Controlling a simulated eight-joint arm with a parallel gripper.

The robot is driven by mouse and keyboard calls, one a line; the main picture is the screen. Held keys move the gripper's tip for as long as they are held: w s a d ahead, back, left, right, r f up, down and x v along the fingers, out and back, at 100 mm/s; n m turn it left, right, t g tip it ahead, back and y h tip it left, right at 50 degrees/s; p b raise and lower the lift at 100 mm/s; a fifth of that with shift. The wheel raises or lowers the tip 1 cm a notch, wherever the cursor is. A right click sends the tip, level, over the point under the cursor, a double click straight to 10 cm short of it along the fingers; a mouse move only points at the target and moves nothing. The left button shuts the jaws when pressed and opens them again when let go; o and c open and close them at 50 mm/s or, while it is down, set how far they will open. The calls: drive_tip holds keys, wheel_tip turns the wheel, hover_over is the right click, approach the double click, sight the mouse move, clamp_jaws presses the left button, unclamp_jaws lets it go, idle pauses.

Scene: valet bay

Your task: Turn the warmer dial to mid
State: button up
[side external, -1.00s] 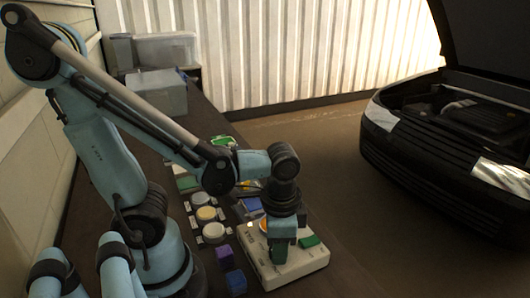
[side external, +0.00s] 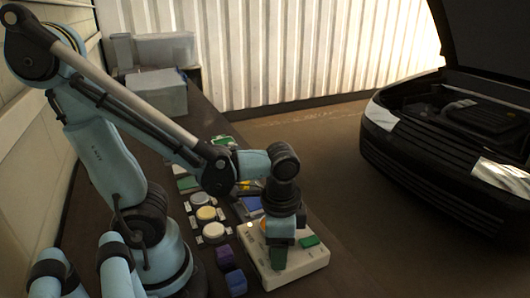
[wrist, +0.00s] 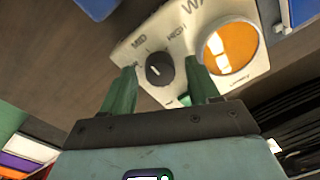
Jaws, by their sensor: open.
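The warmer panel (side external: 312,262) is a white box on the bench, also in the wrist view (wrist: 205,22). Its dial (wrist: 159,68) is a dark round knob with a short white pointer mark, tilted to the upper left in the wrist view. The MID label is above left of the knob, HIGH above right; a label at the left is partly hidden by a finger. My gripper (wrist: 160,66) is open, its green fingers on either side of the dial; I cannot tell whether they touch it. In the side view my gripper (side external: 278,258) hides the dial.
An orange round lamp or button (wrist: 231,48) is on the panel right of the dial. Purple and blue blocks (side external: 230,268) and round yellow and white buttons (side external: 207,213) are to the left. A car (side external: 440,150) stands at right.

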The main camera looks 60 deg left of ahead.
wheel_tip(320, 180, up, 12)
drive_tip(key=shift+s+d, duration=0.15)
drive_tip(key=shift+d, duration=0.15)
idle(0.8)
drive_tip(key=w+a+f+n+t, duration=0.3)
drive_tip(key=w+a+n+t, duration=0.1)
drive_tip(key=w+n+t, duration=0.1)
drive_tip(key=shift+w+a+f+t+h, duration=0.15)
drive_tip(key=shift+w+a+t+h, duration=0.15)
drive_tip(key=shift+w+t, duration=0.7)
